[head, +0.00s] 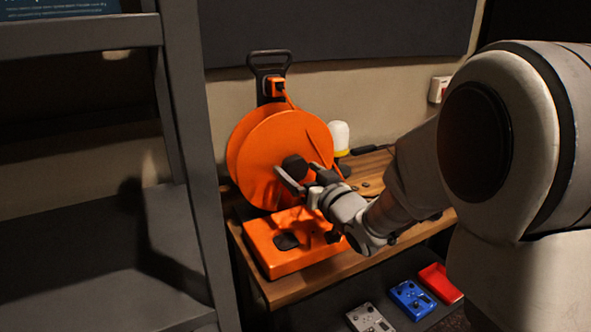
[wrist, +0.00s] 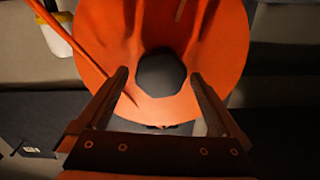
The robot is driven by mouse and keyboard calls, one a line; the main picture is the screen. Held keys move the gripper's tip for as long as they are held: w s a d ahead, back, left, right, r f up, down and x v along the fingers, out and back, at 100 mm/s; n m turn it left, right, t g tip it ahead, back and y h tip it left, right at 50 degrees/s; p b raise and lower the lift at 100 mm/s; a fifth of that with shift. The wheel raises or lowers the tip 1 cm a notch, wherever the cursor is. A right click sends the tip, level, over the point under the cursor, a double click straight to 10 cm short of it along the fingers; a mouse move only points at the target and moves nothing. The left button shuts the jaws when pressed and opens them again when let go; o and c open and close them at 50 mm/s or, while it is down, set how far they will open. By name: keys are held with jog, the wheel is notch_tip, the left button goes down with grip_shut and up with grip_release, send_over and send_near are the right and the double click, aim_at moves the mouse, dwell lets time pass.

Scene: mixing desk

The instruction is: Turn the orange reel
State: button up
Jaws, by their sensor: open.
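The orange reel (head: 262,140) stands upright on the wooden desk (head: 290,292), with a black handle frame above it. Its dark hub knob (head: 294,166) faces my gripper (head: 291,181), which is right in front of the reel's face. In the wrist view the orange reel (wrist: 110,35) fills the upper middle, and the dark knob (wrist: 161,74) lies ahead between the fingertips. My gripper (wrist: 158,77) is open, one finger to each side of the knob. I cannot tell whether the fingers touch it. My arm hides the desk to the right.
An orange box (head: 284,258) sits below the reel. A white bottle (head: 340,136) with a yellow base stands behind it, to the right. A grey shelf (head: 186,150) stands close on the left. Grey, blue (head: 412,299) and red pedals lie low in front.

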jog(key=shift+w+a, duration=0.35)
jog(key=shift+w, duration=0.2)
grip_shut()
